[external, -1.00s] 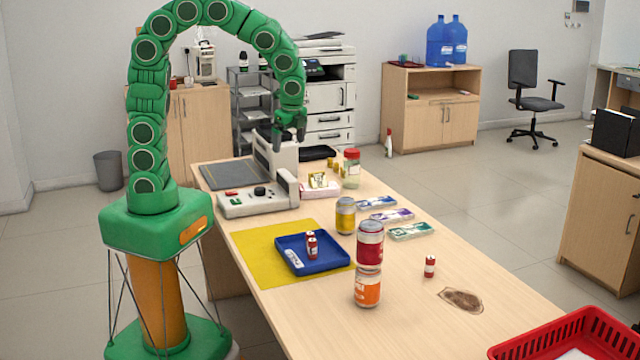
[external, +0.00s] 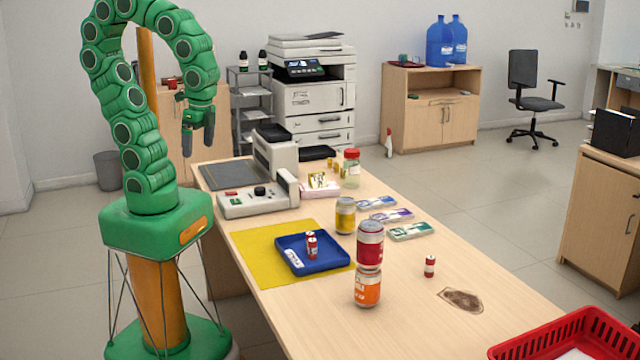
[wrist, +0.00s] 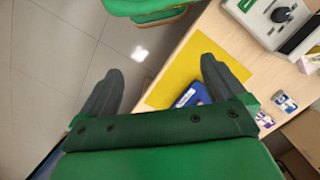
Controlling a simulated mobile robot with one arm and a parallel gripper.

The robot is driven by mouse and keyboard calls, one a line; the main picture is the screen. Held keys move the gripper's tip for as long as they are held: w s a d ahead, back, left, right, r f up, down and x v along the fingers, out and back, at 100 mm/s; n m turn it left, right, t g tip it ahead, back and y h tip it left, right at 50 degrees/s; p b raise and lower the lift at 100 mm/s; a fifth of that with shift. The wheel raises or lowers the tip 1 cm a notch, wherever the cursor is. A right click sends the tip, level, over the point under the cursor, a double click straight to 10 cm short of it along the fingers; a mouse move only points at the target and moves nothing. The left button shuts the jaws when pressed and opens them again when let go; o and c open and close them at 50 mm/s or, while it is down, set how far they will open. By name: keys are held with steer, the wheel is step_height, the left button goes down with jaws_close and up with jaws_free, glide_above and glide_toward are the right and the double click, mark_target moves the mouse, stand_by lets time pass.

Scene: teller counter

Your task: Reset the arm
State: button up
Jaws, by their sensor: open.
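My gripper (external: 197,132) hangs at the end of my curled green arm, above and left of the counter's far left end, clear of everything. Its two dark fingers are apart with nothing between them. In the wrist view the gripper (wrist: 160,85) is open, with floor and the counter's edge seen between and beyond the fingers.
The counter (external: 420,300) holds a grey machine (external: 258,200), a yellow mat (external: 255,245), a blue tray (external: 325,262) with red batteries, a red can (external: 370,240) stacked on an orange can (external: 367,290), and a yellow can (external: 345,217). A red basket (external: 520,350) is front right.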

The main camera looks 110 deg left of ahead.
steer(key=shift+s+d, duration=0.7)
steer(key=shift+s, duration=0.35)
stand_by(0.5)
